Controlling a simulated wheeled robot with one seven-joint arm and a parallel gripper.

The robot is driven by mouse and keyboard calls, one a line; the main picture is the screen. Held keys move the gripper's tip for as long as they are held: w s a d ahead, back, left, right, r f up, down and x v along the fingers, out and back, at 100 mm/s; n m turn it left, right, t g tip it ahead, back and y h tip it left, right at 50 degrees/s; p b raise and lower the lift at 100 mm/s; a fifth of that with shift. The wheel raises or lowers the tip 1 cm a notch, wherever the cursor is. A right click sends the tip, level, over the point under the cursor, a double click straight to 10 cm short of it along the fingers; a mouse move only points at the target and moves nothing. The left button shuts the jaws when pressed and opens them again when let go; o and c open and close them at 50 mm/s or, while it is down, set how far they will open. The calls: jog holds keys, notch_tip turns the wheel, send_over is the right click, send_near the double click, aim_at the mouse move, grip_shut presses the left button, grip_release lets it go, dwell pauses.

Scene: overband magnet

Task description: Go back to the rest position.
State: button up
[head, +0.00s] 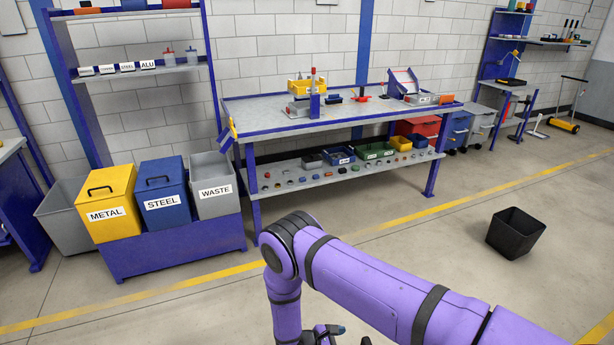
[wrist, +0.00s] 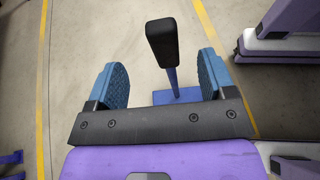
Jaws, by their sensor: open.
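My gripper (wrist: 162,72) points down over the concrete floor in the wrist view, its two blue-padded fingers spread wide. Between and beyond the fingers shows a black block (wrist: 163,42) on a blue post, with a blue base plate (wrist: 178,94) below it. The fingers do not touch the block; its distance from them is unclear. In the head view, only a bit of my gripper (head: 326,333) shows at the bottom edge, below my bent purple arm.
A workbench (head: 350,122) with loaded shelves stands against the wall. METAL (head: 108,195), STEEL (head: 163,190) and WASTE (head: 212,180) bins stand left of it. A black open bin (head: 515,235) stands on the floor at right. Floor around it is clear.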

jog(key=w+r+m+g+y, duration=0.1)
jog(key=w+r+m, duration=0.25)
jog(key=r, duration=0.75)
jog(key=w+r+m+g+y, duration=0.2)
jog(key=w+r, duration=0.3)
jog(key=r, duration=0.7)
jog(key=d+r+m+y, duration=0.2)
jog(key=d+r+m, duration=0.1)
jog(key=r, duration=0.9)
jog(key=d+r+m+y, duration=0.2)
jog(key=r+m, duration=0.1)
jog(key=r, duration=0.9)
jog(key=s+d+r+m+t+y, duration=0.1)
jog(key=s+d+r+m+y, duration=0.1)
jog(key=s+d+r, duration=0.5)
jog(key=s+r+m+t+y, duration=0.15)
jog(key=s+r, duration=0.25)
jog(key=r, duration=0.6)
jog(key=s+d+r+m+t+y, duration=0.1)
jog(key=s+r+m+t, duration=0.1)
jog(key=s, duration=0.7)
jog(key=s+d+r+m+t+y, duration=0.2)
jog(key=s+r, duration=0.3)
jog(key=s, duration=0.4)
jog(key=shift+d+r+m, duration=0.15)
jog(key=shift+d+m, duration=0.15)
